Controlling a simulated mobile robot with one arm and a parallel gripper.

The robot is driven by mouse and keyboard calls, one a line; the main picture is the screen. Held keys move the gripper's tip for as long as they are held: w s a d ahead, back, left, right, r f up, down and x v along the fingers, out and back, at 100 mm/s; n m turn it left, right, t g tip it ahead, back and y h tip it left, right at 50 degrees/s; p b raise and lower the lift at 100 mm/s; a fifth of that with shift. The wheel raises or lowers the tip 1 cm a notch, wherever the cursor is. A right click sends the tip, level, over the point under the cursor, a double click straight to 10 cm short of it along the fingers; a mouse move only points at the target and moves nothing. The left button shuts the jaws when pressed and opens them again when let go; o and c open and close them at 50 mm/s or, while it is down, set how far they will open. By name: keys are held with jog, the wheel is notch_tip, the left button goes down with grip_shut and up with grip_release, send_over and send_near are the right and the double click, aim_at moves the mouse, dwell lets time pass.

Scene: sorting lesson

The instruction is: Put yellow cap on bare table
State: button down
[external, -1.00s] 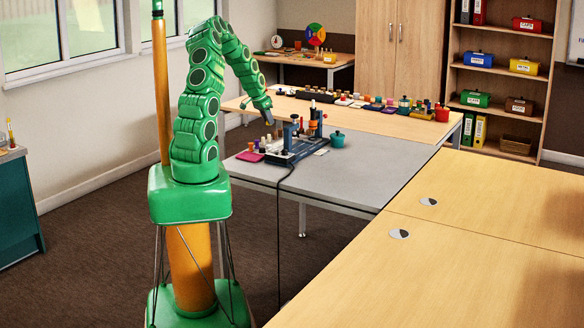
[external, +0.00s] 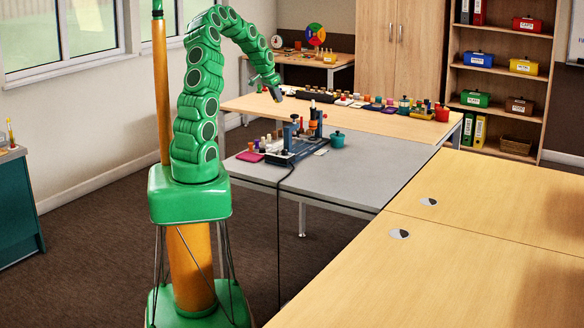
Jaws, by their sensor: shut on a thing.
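My gripper (external: 278,97) is in the air above the far wooden table (external: 250,106), behind the blue device as seen from this camera. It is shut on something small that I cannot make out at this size. I cannot pick out the yellow cap for certain. The grey table (external: 350,178) carries several small coloured pieces near its far left part, and its front and right parts are bare.
A blue device (external: 296,145) with upright posts stands on the grey table, its dark cable hanging off the front edge. A teal pot (external: 337,140) is to its right, a magenta pad (external: 249,156) to its left. Many small items line the wooden table's back.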

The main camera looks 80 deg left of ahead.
jog(key=w+d+m+h, duration=0.1)
jog(key=w+d+m, duration=0.1)
jog(key=w+d, duration=1.3)
jog(key=w+d+m+h, duration=0.1)
jog(key=w+d+m, duration=0.2)
jog(key=w+d, duration=1.15)
jog(key=w+d+m+h, duration=0.1)
jog(key=w+d+m, duration=0.2)
jog(key=d, duration=2.8)
send_near(429, 198)
jog(key=shift+w+d+f, duration=0.35)
jog(key=shift+d+f, duration=0.1)
jog(key=shift+f, duration=0.15)
jog(key=shift+w+d+f, duration=0.1)
jog(key=shift+w+f, duration=0.6)
jog(key=shift+f, duration=1.55)
